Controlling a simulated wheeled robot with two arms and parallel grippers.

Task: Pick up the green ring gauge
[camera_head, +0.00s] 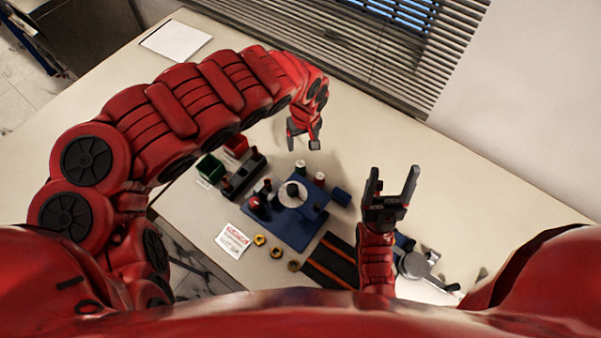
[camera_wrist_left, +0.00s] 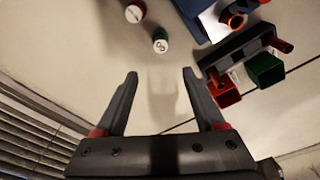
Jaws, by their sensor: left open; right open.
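A small green cylinder with a white, marked top (camera_head: 300,167) stands on the table behind the blue fixture; it looks like the green ring gauge, though I cannot make out a hole. It also shows in the left wrist view (camera_wrist_left: 160,42), just beyond the fingertips and roughly centred between them. A similar red piece with a white top (camera_head: 319,179) stands near it, also at the top of the left wrist view (camera_wrist_left: 135,12). My left gripper (camera_head: 303,143) is open and empty above the table, apart from the green piece. My right gripper (camera_head: 393,176) is open and empty, farther right.
The blue fixture (camera_head: 297,237) carries a round light-coloured part. Green (camera_head: 210,168) and red (camera_head: 236,146) bins stand left of it, by a dark rack (camera_head: 243,178). Several brass rings (camera_head: 260,240), a card (camera_head: 232,240) and a dark striped mat (camera_head: 328,262) lie in front.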

